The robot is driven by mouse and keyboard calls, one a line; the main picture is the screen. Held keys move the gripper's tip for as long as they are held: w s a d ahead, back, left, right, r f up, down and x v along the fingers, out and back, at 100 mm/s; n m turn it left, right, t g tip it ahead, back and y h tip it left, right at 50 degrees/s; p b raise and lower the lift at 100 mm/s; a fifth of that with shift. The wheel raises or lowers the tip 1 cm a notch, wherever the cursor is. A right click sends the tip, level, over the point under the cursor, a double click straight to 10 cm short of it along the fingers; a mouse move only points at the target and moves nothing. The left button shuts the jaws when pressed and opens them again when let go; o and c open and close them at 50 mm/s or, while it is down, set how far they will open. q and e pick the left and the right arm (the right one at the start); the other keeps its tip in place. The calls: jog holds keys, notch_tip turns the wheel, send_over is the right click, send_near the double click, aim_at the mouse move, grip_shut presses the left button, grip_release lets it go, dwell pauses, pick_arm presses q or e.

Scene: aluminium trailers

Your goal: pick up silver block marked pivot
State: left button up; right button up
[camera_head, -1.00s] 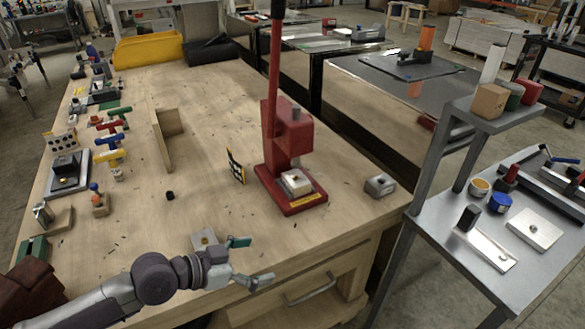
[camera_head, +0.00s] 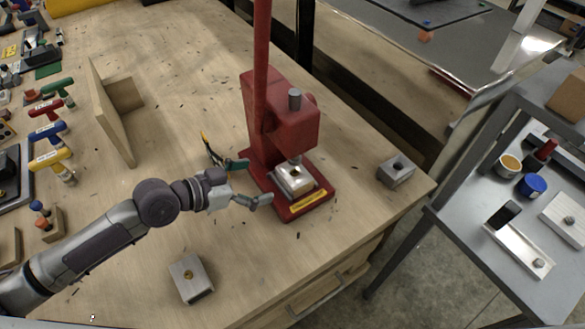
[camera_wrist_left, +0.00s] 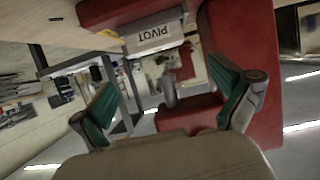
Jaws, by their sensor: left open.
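The silver block marked PIVOT (camera_wrist_left: 153,37) shows its label in the left wrist view, up ahead between my fingers. In the head view, a silver block (camera_head: 294,180) sits on the base of the red press (camera_head: 285,128), under its ram; its marking is not readable there. My left gripper (camera_head: 252,183) is open and empty just left of the press base, fingers pointing toward the block. In the left wrist view, the green-padded fingers (camera_wrist_left: 168,98) are spread apart, with the block beyond them. My right gripper is not in view.
A silver block with a brass-coloured centre (camera_head: 190,278) lies near the table's front edge. Another grey block (camera_head: 396,170) sits at the right corner. A wooden angle piece (camera_head: 112,108) and T-handled tools (camera_head: 48,132) are at left. The press's tall red lever (camera_head: 262,45) rises beside its head.

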aim_at(296, 172)
pick_arm(q)
jog(key=p+x, duration=0.1)
jog(key=x, duration=0.3)
jog(key=shift+w+d, duration=0.15)
jog(key=shift+d, duration=0.2)
jog(key=shift+w+d+f, duration=0.2)
jog(key=shift+w+f, duration=0.05)
jog(key=shift+w+d+f+p, duration=0.1)
jog(key=shift+w+d+p, duration=0.2)
jog(key=shift+d+p, duration=0.25)
jog(key=p+x, duration=0.1)
jog(key=x, duration=0.2)
jog(key=shift+d+f, duration=0.2)
jog(key=shift+d, duration=0.05)
jog(key=shift+w+d+f, duration=0.2)
jog(key=shift+d+f, duration=0.05)
jog(key=shift+s+a, duration=0.1)
jog(key=c, duration=1.2)
jog(key=shift+r, duration=0.1)
jog(key=shift+c, duration=0.7)
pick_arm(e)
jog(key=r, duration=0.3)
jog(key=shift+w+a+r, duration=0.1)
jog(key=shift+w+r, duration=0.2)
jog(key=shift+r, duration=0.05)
pick_arm(q)
jog(key=shift+r, duration=0.1)
